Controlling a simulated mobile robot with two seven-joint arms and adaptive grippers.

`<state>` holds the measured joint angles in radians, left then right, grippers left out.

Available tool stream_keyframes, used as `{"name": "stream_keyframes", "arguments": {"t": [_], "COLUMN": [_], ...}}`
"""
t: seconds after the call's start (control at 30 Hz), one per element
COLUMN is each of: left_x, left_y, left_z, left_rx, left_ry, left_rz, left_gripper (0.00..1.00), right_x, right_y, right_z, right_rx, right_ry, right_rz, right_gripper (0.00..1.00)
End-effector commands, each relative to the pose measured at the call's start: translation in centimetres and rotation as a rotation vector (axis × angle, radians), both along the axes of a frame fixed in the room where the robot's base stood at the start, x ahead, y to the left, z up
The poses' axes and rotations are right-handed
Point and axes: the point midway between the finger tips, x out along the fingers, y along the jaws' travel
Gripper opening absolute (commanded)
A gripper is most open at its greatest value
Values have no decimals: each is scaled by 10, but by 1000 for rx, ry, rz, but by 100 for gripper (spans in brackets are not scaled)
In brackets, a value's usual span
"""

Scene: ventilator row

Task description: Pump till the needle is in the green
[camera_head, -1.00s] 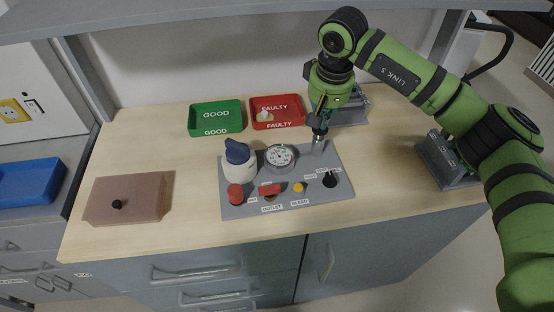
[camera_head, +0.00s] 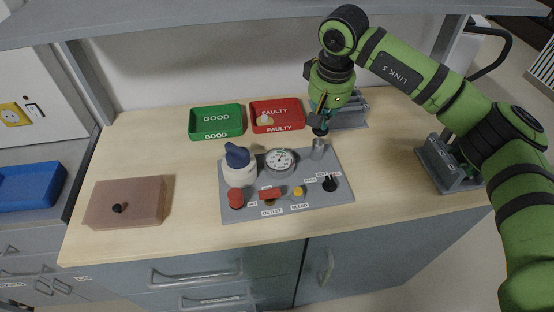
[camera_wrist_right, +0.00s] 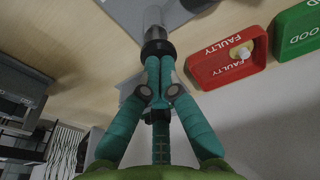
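A grey panel (camera_head: 228,213) on the bench carries a round white gauge (camera_head: 280,161); its needle and colours are too small to read. Behind the gauge's right side stands an upright metal pump cylinder (camera_head: 318,150) with a black pump handle (camera_wrist_right: 157,47) above it. My right gripper (camera_head: 321,120) is above the cylinder. In the wrist view its teal fingers (camera_wrist_right: 158,63) come together at the handle and look shut on it; the tips are partly hidden. A red bar (camera_head: 270,194) by the OUTLET label and a yellow knob (camera_head: 298,191) by BLEED are at the front. My left gripper is not in view.
A white bottle-like part with a blue cap (camera_head: 237,155), a red knob (camera_head: 235,198) and a black dial (camera_head: 330,183) crowd the panel. Behind are a green GOOD tray (camera_head: 216,133) and a red FAULTY tray (camera_head: 262,126). A brown box (camera_head: 126,202) stands left.

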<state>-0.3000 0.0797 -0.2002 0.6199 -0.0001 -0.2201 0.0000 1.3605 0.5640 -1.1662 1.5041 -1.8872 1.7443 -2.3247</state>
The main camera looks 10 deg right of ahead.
Motion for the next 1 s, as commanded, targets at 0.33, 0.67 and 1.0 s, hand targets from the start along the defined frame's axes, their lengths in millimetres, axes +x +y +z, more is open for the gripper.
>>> {"name": "stream_keyframes", "arguments": {"t": [0.33,0.67,1.0], "left_x": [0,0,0], "left_y": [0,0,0], "left_z": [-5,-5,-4], "left_rx": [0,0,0], "left_ry": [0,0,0], "left_rz": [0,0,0], "left_gripper": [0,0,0], "right_x": [0,0,0], "right_y": [0,0,0], "right_z": [-5,-2,1], "right_rx": [0,0,0], "right_ry": [-1,-1,-1], "right_rz": [0,0,0], "right_gripper": [0,0,0]}}
